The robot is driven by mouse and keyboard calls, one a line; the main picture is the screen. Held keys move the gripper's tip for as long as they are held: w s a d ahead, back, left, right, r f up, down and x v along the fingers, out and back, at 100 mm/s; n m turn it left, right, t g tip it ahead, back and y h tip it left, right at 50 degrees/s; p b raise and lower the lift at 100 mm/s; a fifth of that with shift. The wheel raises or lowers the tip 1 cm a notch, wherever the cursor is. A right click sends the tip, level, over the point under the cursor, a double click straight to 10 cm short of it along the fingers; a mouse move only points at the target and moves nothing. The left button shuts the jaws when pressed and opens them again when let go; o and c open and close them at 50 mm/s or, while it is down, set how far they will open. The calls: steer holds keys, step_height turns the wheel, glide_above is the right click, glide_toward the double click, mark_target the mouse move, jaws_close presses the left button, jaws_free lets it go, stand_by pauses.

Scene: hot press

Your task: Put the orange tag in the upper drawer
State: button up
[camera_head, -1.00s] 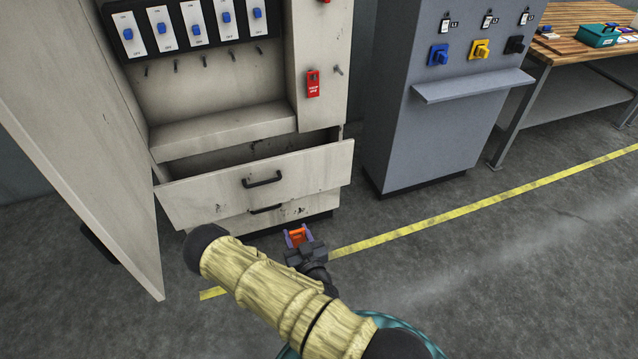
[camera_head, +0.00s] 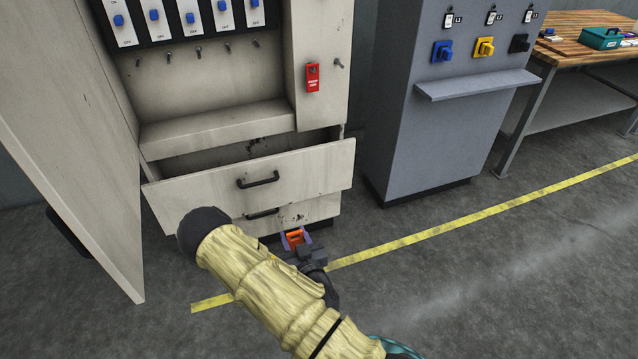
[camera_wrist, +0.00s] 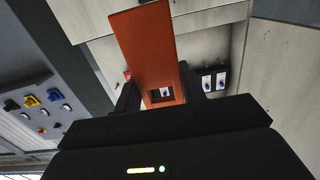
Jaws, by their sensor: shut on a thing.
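My gripper (camera_head: 296,240) is shut on the orange tag (camera_head: 295,237) in the head view, low in front of the cabinet's drawers. In the wrist view the orange tag (camera_wrist: 148,45) stands out from between the fingers, with a square hole near its base. The upper drawer (camera_head: 250,184) is pulled out, and its open top shows behind the front panel. Its black handle (camera_head: 258,180) faces me. The gripper and tag are below and in front of this drawer, near its right half. The drawer's floor is hidden.
The lower drawer (camera_head: 300,211) is beneath. The cabinet door (camera_head: 75,140) stands open at left. A red tag (camera_head: 312,78) hangs on the cabinet. A grey cabinet (camera_head: 440,130) with a shelf (camera_head: 475,85) stands at right. A wooden table (camera_head: 570,45) is beyond. The floor at right is clear.

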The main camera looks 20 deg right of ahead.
steer(key=w+f, duration=0.6)
steer(key=shift+w+f, duration=0.3)
